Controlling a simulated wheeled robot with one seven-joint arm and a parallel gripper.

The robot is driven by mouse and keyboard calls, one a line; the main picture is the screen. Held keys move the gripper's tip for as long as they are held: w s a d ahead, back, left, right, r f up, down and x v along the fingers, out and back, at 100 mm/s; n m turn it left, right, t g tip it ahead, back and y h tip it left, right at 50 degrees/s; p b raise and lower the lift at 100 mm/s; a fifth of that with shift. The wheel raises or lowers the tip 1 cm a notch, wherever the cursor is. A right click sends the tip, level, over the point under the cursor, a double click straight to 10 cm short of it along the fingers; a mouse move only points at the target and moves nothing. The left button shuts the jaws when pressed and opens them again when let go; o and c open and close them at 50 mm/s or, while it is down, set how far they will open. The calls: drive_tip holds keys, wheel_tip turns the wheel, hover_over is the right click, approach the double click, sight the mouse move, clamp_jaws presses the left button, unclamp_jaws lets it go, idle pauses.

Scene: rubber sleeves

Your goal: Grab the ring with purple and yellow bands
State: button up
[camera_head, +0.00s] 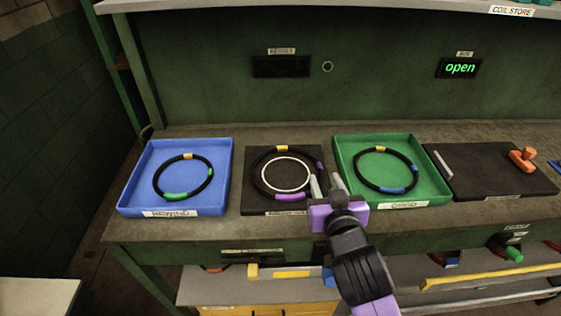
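The ring with purple and yellow bands (256,179) is black and lies on a dark square plate (282,211) in the middle of the bench. It has a yellow band at the back and purple bands at the front and right. It lies around a thin white circle on the plate. My gripper (324,178) is open, its two pale fingers apart, over the ring's right edge. The left finger covers part of that edge. I cannot tell whether the fingers touch the ring or are above it.
A blue tray (224,160) on the left holds a ring with yellow and green bands (156,179). A green tray (434,190) on the right holds one with yellow and blue bands (357,173). Farther right is a black board (475,177) with an orange handle (522,160).

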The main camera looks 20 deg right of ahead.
sight(321, 171)
drive_tip(key=shift+s+d+f+m+g, duration=0.3)
drive_tip(key=shift+f+g, duration=0.1)
drive_tip(key=shift+f, duration=0.25)
drive_tip(key=shift+p+x, duration=0.75)
drive_tip(key=shift+x, duration=3.1)
drive_tip(key=shift+d, duration=0.1)
clamp_jaws()
drive_tip(key=shift+f, duration=0.1)
